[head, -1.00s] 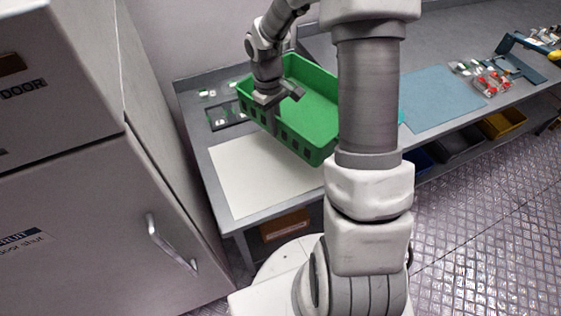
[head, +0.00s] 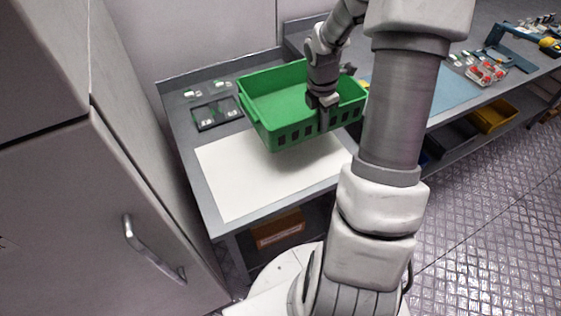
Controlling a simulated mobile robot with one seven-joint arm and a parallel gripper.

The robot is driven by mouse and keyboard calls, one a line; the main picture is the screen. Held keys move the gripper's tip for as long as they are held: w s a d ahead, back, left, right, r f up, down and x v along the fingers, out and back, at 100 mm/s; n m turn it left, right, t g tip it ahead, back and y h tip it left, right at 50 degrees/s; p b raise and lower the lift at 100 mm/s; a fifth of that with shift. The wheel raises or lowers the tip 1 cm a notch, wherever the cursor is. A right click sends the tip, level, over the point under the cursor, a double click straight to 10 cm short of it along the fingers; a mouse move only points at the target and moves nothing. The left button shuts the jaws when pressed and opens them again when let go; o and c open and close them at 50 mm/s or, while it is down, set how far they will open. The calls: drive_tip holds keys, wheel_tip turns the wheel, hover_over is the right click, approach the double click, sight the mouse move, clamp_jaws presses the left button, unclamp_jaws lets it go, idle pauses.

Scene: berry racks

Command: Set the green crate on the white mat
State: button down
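The green crate (head: 272,100) is held above the back part of the white mat (head: 232,180), roughly level and apart from it as far as I can see. It looks empty. My gripper (head: 325,118) is at the crate's near wall, toward its right end, and appears shut on that wall. The fingertips are partly hidden against the crate. The white mat lies flat on the grey table, its front and left parts bare. The crate covers its back edge, and my arm hides its right end.
A dark tray (head: 217,112) and small white-green items (head: 192,93) lie left of the crate. A blue mat (head: 452,92) and clear boxes with red berries (head: 486,72) lie to the right. A grey cabinet (head: 75,190) stands close on the left.

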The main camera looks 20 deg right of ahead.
drive_tip(key=shift+s+a+f+b, duration=0.55)
drive_tip(key=shift+s+a+f, duration=0.15)
drive_tip(key=shift+a+f, duration=1.05)
drive_tip(key=shift+s+a+f+b, duration=0.55)
drive_tip(key=shift+s+a+f, duration=0.1)
drive_tip(key=shift+a+f, duration=1.1)
drive_tip(key=shift+s+a+f+b, duration=0.55)
drive_tip(key=shift+s+a+f, duration=0.15)
drive_tip(key=shift+a+f, duration=1)
drive_tip(key=shift+f, duration=0.2)
drive_tip(key=c, duration=1)
unclamp_jaws()
drive_tip(key=shift+c, duration=0.2)
wheel_tip(320, 180, up, 12)
drive_tip(key=a+p, duration=0.1)
drive_tip(key=p, duration=0.2)
drive_tip(key=shift+a, duration=0.15)
drive_tip(key=shift+r, duration=0.15)
